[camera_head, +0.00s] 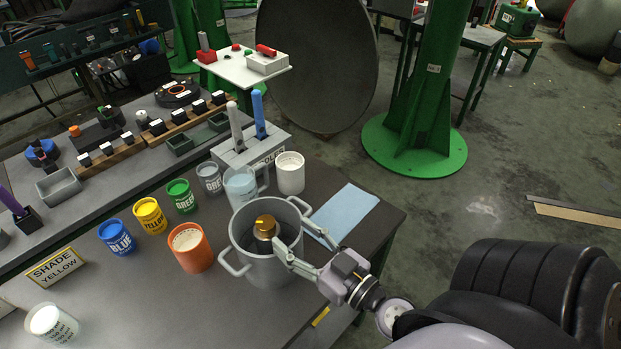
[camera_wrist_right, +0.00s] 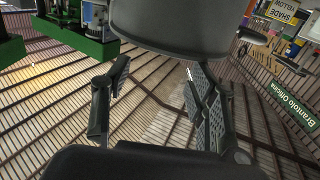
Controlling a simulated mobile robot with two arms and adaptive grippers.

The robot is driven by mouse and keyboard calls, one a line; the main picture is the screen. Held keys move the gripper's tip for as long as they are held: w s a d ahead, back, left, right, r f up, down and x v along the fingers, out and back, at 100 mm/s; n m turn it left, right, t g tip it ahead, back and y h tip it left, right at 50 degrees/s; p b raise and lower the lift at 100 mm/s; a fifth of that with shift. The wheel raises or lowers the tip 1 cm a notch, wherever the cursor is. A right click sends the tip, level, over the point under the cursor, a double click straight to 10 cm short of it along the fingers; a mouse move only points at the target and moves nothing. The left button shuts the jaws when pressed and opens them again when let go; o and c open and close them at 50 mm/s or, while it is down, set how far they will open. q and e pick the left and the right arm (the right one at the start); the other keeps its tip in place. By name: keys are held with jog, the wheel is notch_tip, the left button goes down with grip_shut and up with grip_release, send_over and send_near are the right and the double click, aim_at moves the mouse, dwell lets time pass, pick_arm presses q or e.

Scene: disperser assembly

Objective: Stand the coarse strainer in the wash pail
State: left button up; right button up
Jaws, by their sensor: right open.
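My right gripper (camera_head: 290,243) is open beside the right side of a large grey two-handled pot (camera_head: 262,268), its fingers near the rim. In the wrist view, the open fingers (camera_wrist_right: 158,95) have nothing between them. A rounded grey wall, probably the pot (camera_wrist_right: 172,25), fills the top. A brass-coloured piece (camera_head: 265,226) shows inside the pot. A mug with pale blue contents (camera_head: 241,184), perhaps the wash pail, stands behind the pot. Two upright tools, one grey (camera_head: 236,126) and one blue (camera_head: 259,112), stand in a grey holder; I cannot tell which is the coarse strainer. My left gripper is out of view.
A white cup (camera_head: 290,174), an orange cup (camera_head: 191,249) and several paint cups, including a blue one (camera_head: 116,238), crowd round the pot. A light blue cloth (camera_head: 346,212) lies to its right. The table front left is mostly clear.

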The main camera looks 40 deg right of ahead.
jog(key=shift+s+d+r+b, duration=0.15)
jog(key=shift+s+b, duration=0.1)
jog(key=shift+s, duration=0.55)
jog(key=shift+s+d+b, duration=0.1)
jog(key=shift+s+b, duration=0.1)
jog(key=shift+s, duration=0.6)
